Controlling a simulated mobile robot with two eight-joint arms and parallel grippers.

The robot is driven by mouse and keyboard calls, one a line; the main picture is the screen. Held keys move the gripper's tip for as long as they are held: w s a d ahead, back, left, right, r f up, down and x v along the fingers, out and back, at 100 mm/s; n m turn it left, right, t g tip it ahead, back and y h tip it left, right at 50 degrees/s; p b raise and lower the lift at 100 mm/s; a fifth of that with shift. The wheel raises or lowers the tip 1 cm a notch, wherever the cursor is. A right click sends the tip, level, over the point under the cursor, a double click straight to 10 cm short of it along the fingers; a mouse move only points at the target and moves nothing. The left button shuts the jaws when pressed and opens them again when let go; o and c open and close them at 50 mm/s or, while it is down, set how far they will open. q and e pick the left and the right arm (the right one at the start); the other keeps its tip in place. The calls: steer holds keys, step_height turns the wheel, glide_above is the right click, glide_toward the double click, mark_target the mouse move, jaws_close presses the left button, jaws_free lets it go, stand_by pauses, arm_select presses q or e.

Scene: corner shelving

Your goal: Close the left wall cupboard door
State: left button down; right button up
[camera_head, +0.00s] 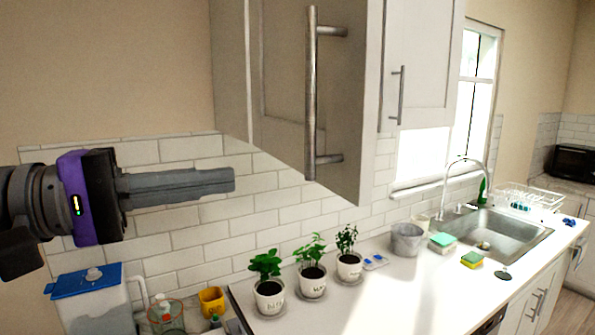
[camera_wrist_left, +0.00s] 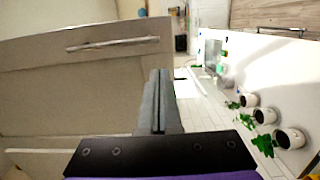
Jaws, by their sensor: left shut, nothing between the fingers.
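The left wall cupboard door (camera_head: 275,80) stands open, its panelled outer face turned towards the left and its free edge towards me. Its vertical bar handle (camera_head: 312,95) is near that edge. In the left wrist view the door (camera_wrist_left: 60,95) fills the left side, with the handle (camera_wrist_left: 112,43) towards the top. My left gripper (camera_head: 233,180) is shut and empty, pointing right, left of the door and near its lower edge level. Its closed fingers also show in the left wrist view (camera_wrist_left: 162,75). I cannot tell whether they touch the door. The right gripper is out of view.
A neighbouring wall cupboard (camera_head: 418,60) is shut. Below, the counter (camera_head: 385,300) carries several potted plants (camera_head: 312,280), a grey pot (camera_head: 407,239), sponges (camera_head: 471,260) and a sink (camera_head: 490,235). A blue-lidded container (camera_head: 92,300) stands below my left arm. The wall left of the door is bare.

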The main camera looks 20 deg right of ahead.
mark_target(328, 168)
arm_select(q)
steer(key=d, duration=1.1)
steer(key=shift+s+p, duration=0.1)
steer(key=shift+p, duration=0.2)
